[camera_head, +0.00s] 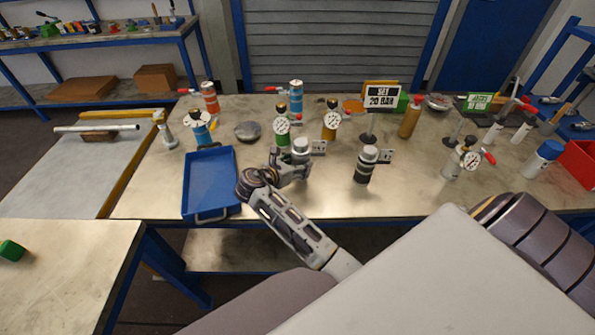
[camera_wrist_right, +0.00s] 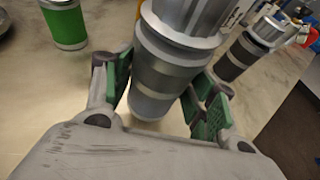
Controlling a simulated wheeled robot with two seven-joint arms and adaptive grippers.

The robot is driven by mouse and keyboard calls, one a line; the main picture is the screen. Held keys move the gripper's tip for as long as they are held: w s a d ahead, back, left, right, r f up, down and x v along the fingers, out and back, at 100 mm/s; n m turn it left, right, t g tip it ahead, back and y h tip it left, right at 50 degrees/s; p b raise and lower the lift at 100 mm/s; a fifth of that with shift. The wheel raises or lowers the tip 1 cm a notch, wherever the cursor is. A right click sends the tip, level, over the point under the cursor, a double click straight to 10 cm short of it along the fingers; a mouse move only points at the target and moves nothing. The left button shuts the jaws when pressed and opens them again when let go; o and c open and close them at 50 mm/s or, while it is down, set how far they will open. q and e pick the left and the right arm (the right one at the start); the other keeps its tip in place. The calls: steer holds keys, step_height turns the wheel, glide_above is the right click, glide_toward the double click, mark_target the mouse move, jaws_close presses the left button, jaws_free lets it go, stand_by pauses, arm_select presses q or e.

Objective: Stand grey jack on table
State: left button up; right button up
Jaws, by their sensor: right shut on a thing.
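The grey jack (camera_wrist_right: 165,70) is a grey cylinder with a paler, wider top. It stands roughly upright between the green-padded fingers of my right gripper (camera_wrist_right: 160,88), which is shut on it. In the head view the jack's pale top (camera_head: 300,146) shows above my right gripper (camera_head: 290,168), just right of the blue tray. The gripper hides its lower part. The jack's base is close over the table (camera_head: 300,200); I cannot tell whether it touches. My left gripper is not in view.
A dark jack (camera_head: 366,165) stands to the right, also in the wrist view (camera_wrist_right: 243,52). A blue tray (camera_head: 212,178) lies left. A green cylinder with a gauge (camera_head: 282,128) stands behind the gripper. A sign (camera_head: 380,97) stands farther back. Bare tabletop lies in front.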

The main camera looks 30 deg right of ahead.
step_height(320, 180, down, 2)
steer(key=shift+f, duration=0.65)
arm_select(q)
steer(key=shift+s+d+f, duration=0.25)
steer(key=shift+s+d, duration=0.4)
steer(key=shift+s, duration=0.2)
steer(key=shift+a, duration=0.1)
arm_select(e)
steer(key=o, duration=1.3)
steer(key=shift+f, duration=0.15)
steer(key=shift+o, duration=1.4)
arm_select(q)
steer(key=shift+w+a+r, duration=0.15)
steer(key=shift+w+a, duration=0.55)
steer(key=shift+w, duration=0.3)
